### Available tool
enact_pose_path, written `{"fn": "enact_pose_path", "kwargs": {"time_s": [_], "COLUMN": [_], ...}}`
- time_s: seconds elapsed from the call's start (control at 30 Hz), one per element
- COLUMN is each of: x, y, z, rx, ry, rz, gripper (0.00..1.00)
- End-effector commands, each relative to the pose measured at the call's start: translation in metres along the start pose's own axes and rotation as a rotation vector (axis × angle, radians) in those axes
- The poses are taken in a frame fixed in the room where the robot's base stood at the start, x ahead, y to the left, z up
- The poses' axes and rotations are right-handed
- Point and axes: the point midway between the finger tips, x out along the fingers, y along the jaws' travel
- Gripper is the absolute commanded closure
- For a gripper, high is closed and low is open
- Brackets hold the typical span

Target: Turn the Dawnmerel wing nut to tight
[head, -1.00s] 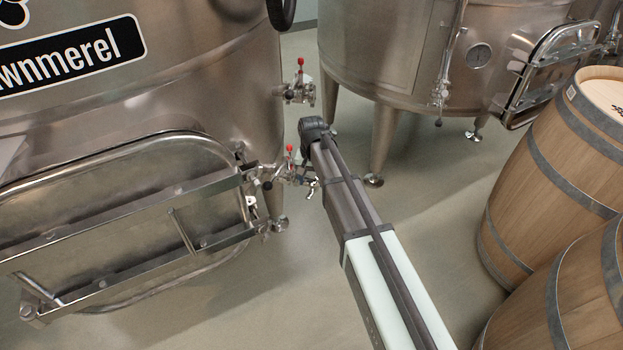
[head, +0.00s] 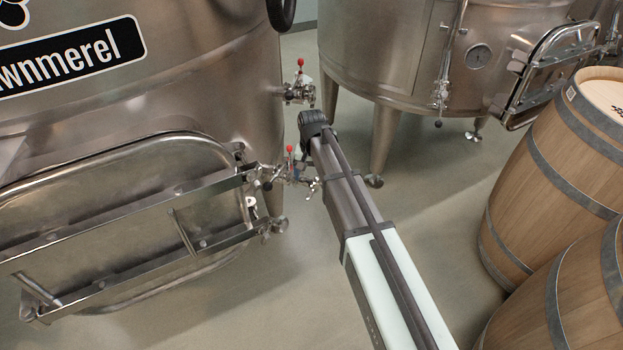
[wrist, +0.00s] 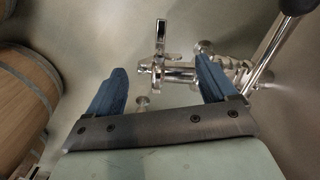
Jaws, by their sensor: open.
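The steel Dawnmerel vat (head: 200,80) fills the left, with its name plate (head: 70,55) and a closed oval hatch (head: 110,200). At the hatch's right end is a metal fitting with a red-topped valve (head: 290,152). A small shiny winged piece (head: 313,187) sticks out at its right, which looks like the wing nut. In the wrist view a winged metal piece (wrist: 160,38) stands at the fitting's end, beyond and between my fingertips. My gripper (wrist: 163,75) is open, its blue fingers apart and touching nothing that I can make out. In the head view my arm mostly hides it.
A second red-topped valve (head: 299,85) sits higher on the vat. Another steel vat (head: 400,60) on legs stands behind. Wooden barrels (head: 550,165) crowd the right side. A metal bar with a black end (wrist: 297,6) shows at upper right in the wrist view. The floor between is clear.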

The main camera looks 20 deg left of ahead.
Motion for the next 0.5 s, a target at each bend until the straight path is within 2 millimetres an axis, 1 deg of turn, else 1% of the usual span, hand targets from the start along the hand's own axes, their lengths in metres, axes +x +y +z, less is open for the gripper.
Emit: {"fn": "enact_pose_path", "kwargs": {"time_s": [0.03,0.2,0.5], "x": [-0.010,-0.041,-0.090], "y": [0.000,0.000,0.000], "z": [0.000,-0.001,0.000], "rx": [0.000,0.000,0.000], "ry": [0.003,0.003,0.002], "rz": [-0.001,-0.001,-0.001], "gripper": [0.15,0.15,0.15]}}
